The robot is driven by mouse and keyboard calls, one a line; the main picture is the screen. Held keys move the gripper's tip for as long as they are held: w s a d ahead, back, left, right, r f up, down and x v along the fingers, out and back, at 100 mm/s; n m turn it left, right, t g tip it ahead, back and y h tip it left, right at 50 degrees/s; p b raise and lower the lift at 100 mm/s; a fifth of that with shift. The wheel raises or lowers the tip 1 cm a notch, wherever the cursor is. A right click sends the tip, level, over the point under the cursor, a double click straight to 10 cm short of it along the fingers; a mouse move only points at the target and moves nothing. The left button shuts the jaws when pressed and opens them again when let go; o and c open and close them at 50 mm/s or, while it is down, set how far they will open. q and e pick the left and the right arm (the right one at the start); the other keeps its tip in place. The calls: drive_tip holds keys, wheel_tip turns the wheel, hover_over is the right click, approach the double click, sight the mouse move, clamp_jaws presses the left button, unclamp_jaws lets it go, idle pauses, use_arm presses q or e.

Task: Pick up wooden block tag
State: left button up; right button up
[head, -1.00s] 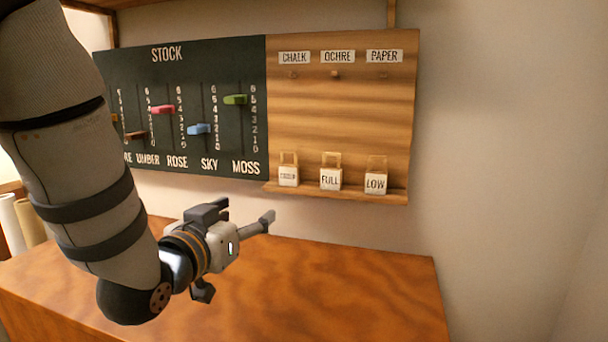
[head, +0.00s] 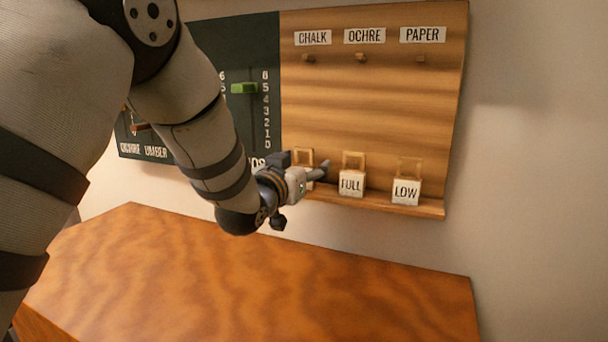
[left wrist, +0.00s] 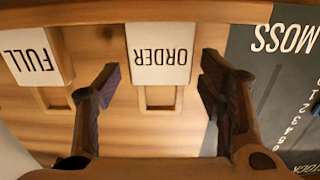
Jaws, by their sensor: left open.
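Three white wooden block tags with loop handles stand on the ledge of the wooden board. The FULL tag (head: 351,185) is in the middle and the LOW tag (head: 406,191) is at the right. The ORDER tag is at the left, mostly hidden behind my left gripper (head: 303,193) in the head view, with its loop (head: 303,157) showing. In the left wrist view the ORDER tag (left wrist: 159,52) appears upside down between the open fingers of my left gripper (left wrist: 157,84), apart from both. The FULL tag (left wrist: 32,56) lies outside the left-hand finger. My right gripper is not in view.
Pegs under the CHALK (head: 313,38), OCHRE (head: 364,35) and PAPER (head: 422,34) labels are empty. A dark stock board (head: 262,50) with sliders stands left of the wooden board. The tabletop (head: 260,285) below is clear.

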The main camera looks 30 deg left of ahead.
use_arm(q)
drive_tip(key=shift+w, duration=0.2)
drive_tip(key=c, duration=1.1)
drive_tip(key=shift+o, duration=0.2)
drive_tip(key=shift+r, duration=0.1)
drive_tip(key=shift+r, duration=0.3)
wheel_tip(320, 180, up, 3)
drive_tip(key=shift+s+a, duration=0.15)
drive_tip(key=s+a+r, duration=0.8)
drive_tip(key=s+r, duration=0.1)
drive_tip(key=s, duration=0.1)
drive_tip(key=shift+s+a, duration=0.2)
drive_tip(key=shift+s, duration=0.2)
